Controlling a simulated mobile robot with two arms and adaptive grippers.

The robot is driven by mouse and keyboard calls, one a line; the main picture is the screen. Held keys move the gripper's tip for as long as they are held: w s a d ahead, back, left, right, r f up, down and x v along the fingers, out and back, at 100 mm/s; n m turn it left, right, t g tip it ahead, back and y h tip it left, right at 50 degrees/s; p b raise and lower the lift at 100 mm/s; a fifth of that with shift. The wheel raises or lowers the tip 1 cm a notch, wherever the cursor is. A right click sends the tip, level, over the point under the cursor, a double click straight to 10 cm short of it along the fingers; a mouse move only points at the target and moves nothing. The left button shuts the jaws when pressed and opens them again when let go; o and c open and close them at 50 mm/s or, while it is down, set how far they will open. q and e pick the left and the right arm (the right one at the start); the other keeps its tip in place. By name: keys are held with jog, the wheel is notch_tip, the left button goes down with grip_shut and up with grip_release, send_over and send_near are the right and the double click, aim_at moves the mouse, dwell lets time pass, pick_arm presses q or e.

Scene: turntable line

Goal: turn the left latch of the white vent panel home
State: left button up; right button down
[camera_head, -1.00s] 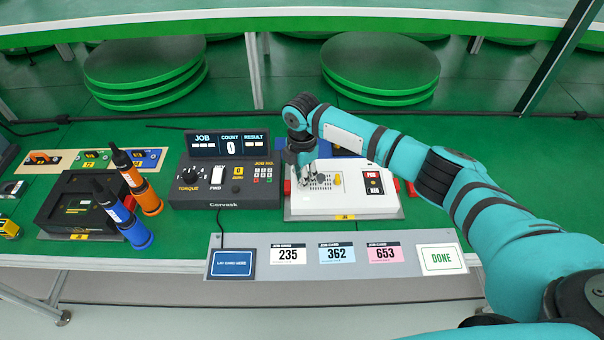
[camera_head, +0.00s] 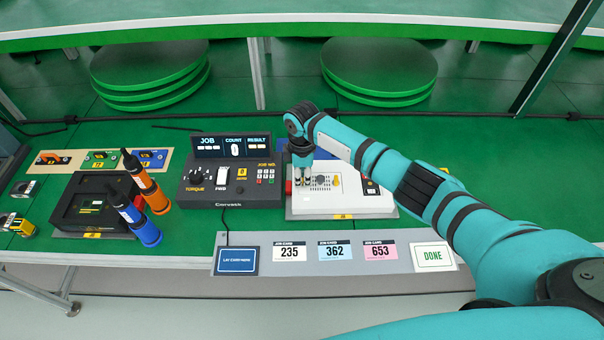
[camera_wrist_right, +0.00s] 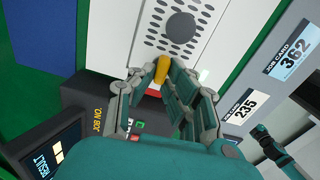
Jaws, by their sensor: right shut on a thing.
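The white vent panel (camera_head: 345,206) lies on the green table, right of the job controller. It has a field of small holes and a dark round spot, which fill the top of the right wrist view (camera_wrist_right: 202,52). My right gripper (camera_head: 303,184) points down at the panel's left part. It is shut on the left latch, an orange-yellow piece (camera_wrist_right: 162,68) between the fingertips in the right wrist view. The fingers hide part of this latch.
The dark job controller (camera_head: 235,190) stands close left of the panel. Two upright drivers, orange (camera_head: 157,198) and blue (camera_head: 146,233), stand further left. A grey strip with job cards (camera_head: 335,268) runs along the front edge.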

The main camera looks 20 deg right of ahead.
aim_at(302, 179)
dwell(0.4)
jog(key=c, duration=1.4)
grip_release()
jog(key=shift+o, duration=0.2)
notch_tip(302, 179, up, 12)
